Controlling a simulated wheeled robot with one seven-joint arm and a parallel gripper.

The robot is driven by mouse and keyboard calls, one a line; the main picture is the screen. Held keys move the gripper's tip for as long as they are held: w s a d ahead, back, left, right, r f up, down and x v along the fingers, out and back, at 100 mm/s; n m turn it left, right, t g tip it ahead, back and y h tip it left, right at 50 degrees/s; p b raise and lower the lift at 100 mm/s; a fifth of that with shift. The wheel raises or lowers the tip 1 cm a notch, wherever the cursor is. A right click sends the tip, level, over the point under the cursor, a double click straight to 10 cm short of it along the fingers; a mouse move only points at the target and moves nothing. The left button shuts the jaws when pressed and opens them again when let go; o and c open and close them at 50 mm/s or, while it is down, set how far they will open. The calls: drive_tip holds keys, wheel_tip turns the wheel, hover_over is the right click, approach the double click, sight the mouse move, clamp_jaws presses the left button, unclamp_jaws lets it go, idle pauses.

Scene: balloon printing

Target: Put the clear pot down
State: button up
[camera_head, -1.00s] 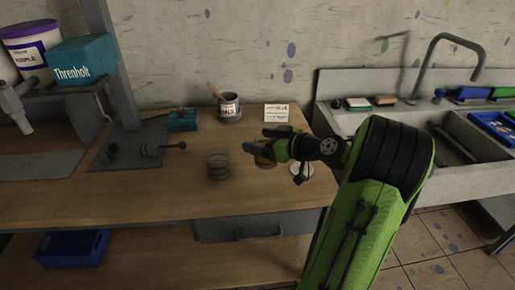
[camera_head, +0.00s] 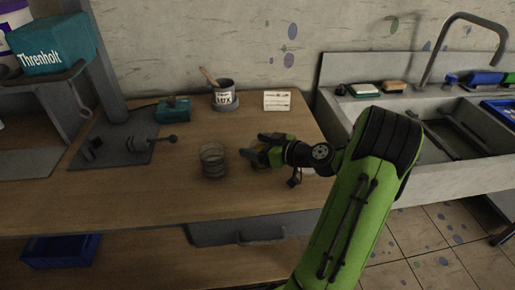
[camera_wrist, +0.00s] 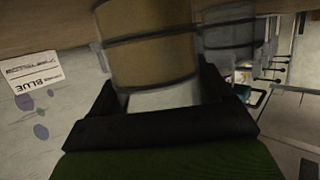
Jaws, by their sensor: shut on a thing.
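My gripper (camera_head: 262,152) is low over the wooden worktop, its fingers pointing left. In the wrist view, its jaws (camera_wrist: 160,100) are shut around a round, tan-tinted pot (camera_wrist: 150,58) with dark bands. In the head view, the gripper mostly hides this pot. I cannot tell whether its base touches the worktop. A see-through, grey-banded pot (camera_head: 213,161) stands upright on the worktop just left of the gripper, apart from it. It also shows beside the held pot in the wrist view (camera_wrist: 228,36).
A paint tin (camera_head: 224,96) with a stick and a white card (camera_head: 277,100) stand behind. The sink (camera_head: 430,135) is right. The front worktop (camera_head: 140,205) is clear.

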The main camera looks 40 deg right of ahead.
drive_tip(key=shift+r, duration=0.1)
drive_tip(key=o, duration=1.2)
drive_tip(key=shift+o, duration=0.2)
drive_tip(key=shift+s+r, duration=0.15)
drive_tip(key=shift+s, duration=0.05)
drive_tip(key=p+v, duration=0.1)
drive_tip(key=v, duration=1)
drive_tip(key=shift+s+p, duration=0.3)
